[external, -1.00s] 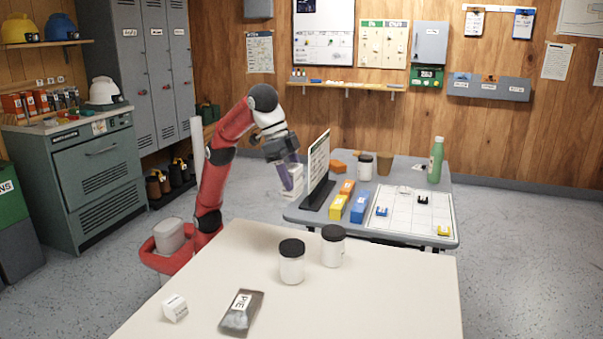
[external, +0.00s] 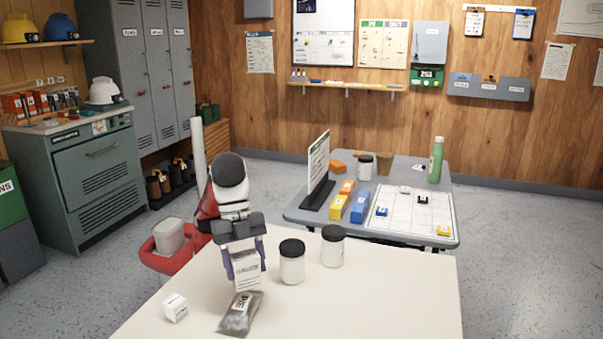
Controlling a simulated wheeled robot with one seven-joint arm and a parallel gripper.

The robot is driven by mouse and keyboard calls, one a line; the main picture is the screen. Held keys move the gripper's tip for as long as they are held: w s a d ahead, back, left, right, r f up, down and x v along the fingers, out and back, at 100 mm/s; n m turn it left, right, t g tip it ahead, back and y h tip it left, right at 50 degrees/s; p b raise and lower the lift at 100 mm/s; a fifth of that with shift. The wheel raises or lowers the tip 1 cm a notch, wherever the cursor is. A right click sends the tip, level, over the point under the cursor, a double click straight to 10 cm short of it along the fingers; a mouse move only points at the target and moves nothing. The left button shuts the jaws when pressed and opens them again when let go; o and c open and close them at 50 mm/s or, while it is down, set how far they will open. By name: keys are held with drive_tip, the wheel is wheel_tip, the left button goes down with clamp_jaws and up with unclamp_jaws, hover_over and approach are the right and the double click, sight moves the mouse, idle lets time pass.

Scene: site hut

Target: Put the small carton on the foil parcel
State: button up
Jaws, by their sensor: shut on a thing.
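My gripper (external: 246,265), with purple fingers, is shut on the small carton (external: 248,272), a white box with printed lines on its side. It holds the carton upright over the far end of the foil parcel (external: 236,321). The parcel is a flat, dark silvery packet with a white label, lying on the near cream table. The carton's lower edge meets the parcel's far end in the picture; I cannot tell whether they touch.
A small white cube-shaped box (external: 175,308) lies left of the parcel on the cream table (external: 370,300). Two white jars with black lids (external: 292,264) (external: 333,248) stand close to the right of my gripper. The table's right side is clear. A grey table (external: 290,212) stands behind.

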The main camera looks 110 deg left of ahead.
drive_tip(key=shift+f, duration=1.3)
drive_tip(key=shift+f, duration=0.1)
drive_tip(key=o, duration=1)
drive_tip(key=shift+v, duration=6.1)
drive_tip(key=shift+a, duration=0.1)
